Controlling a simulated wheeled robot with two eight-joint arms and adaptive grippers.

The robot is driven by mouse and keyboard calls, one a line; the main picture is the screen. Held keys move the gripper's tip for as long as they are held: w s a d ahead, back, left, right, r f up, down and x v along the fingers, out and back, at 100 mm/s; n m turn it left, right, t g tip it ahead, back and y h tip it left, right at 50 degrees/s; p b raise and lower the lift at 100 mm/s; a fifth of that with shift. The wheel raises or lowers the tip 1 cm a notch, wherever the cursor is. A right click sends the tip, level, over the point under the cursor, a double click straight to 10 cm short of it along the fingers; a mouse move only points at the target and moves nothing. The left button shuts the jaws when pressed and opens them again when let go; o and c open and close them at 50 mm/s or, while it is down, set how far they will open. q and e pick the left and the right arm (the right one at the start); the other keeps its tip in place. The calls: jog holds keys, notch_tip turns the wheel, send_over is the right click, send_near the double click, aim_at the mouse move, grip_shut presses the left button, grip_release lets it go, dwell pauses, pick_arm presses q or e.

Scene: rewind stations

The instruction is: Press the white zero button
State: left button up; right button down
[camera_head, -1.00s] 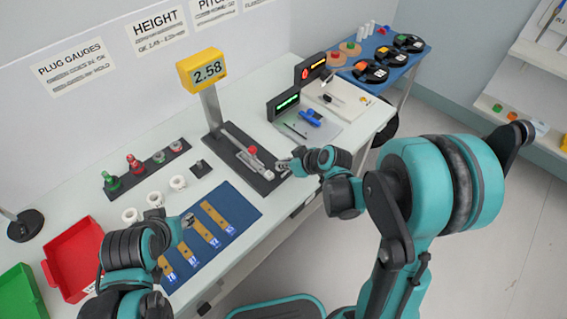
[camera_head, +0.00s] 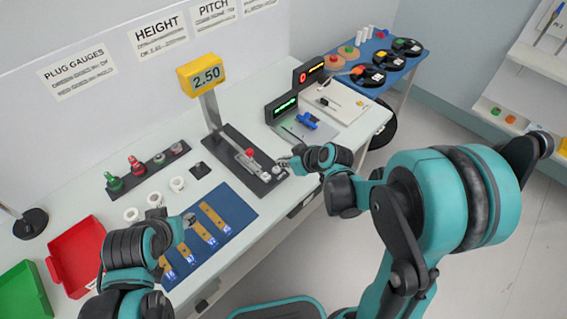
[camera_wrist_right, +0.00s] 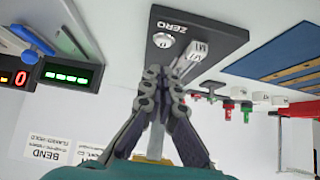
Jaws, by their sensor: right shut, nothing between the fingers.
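The white zero button (camera_wrist_right: 163,40) is a small round button beside the word ZERO on the dark base of the height gauge (camera_wrist_right: 195,30), in the right wrist view. In the head view the button (camera_head: 277,170) shows near the front end of the gauge base (camera_head: 225,150). My right gripper (camera_wrist_right: 165,72) is shut and empty, with its tips close to the button; I cannot tell whether they touch it. It also shows in the head view (camera_head: 285,161). The yellow display (camera_head: 203,75) reads 2.50. My left gripper (camera_head: 188,219) is over the blue mat's left side; its fingers are unclear.
A blue mat (camera_head: 243,207) with brown strips lies in front of the gauge. A green-lit display (camera_head: 285,105) and a blue tool (camera_head: 307,121) are to the right. Plugs, white rings and a red bin (camera_head: 72,258) are to the left.

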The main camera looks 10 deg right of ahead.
jog(key=p+v, duration=0.2)
jog(key=v, duration=0.6)
jog(key=shift+p, duration=0.3)
jog(key=shift+r, duration=0.1)
jog(key=s+d+r+m+h, duration=0.1)
jog(key=s+r+m+h, duration=0.1)
jog(key=s, duration=0.5)
jog(key=s+d+r+m+h, duration=0.2)
jog(key=s+r+m+h, duration=0.1)
jog(key=s, duration=0.4)
jog(key=shift+s+r+m, duration=0.25)
jog(key=shift+r+m, duration=0.45)
jog(key=shift+m, duration=0.1)
